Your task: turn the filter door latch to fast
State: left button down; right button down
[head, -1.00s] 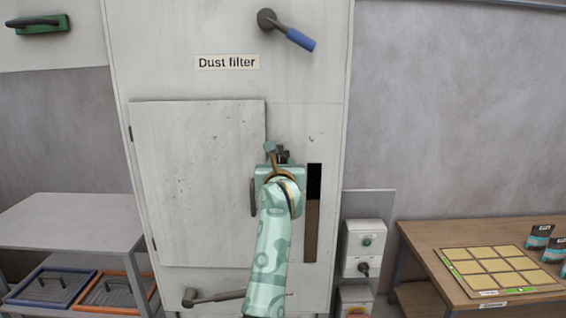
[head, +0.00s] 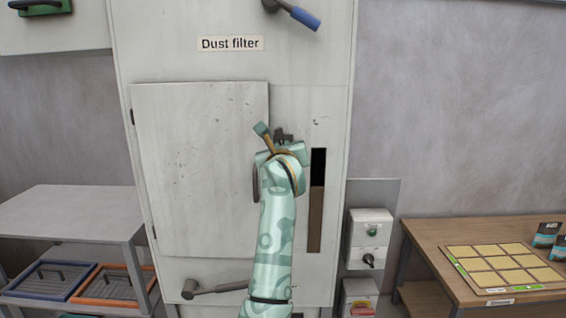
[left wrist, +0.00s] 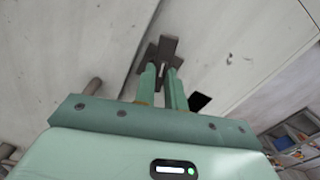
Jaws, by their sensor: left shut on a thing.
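The dust filter door (head: 195,175) is a pale panel, closed on the tall cabinet. The dark grey latch (head: 284,135) sits just beyond its right edge. My left gripper (head: 283,144) is at the latch, and its wrist hides most of the latch in the head view. In the left wrist view the two green fingers (left wrist: 163,72) are shut on the latch (left wrist: 167,48), whose dark ends show past the fingertips. No "fast" marking can be read. My right gripper is not in view.
A dark vertical slot (head: 317,205) is right of the latch. A grey lever (head: 215,290) is below the door, and a blue-handled lever (head: 297,14) above. Switch boxes (head: 370,240) are on the right, beside a wooden table (head: 430,238). A grey shelf (head: 70,212) stands left.

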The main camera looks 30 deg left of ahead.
pick_arm(q)
jog(key=shift+a+f+n+b, duration=0.1)
jog(key=shift+f+n+b, duration=0.05)
jog(key=shift+n+b, duration=4.15)
jog(key=shift+a+f+n+b, duration=0.1)
jog(key=shift+n+b, duration=3)
jog(key=shift+b, duration=2.25)
jog(key=shift+s, duration=0.1)
jog(key=shift+r, duration=0.1)
jog(key=c, duration=1.5)
grip_release()
jog(key=shift+o, duration=0.2)
jog(key=b+v, duration=0.3)
jog(key=v, duration=1.3)
jog(key=shift+d, duration=0.2)
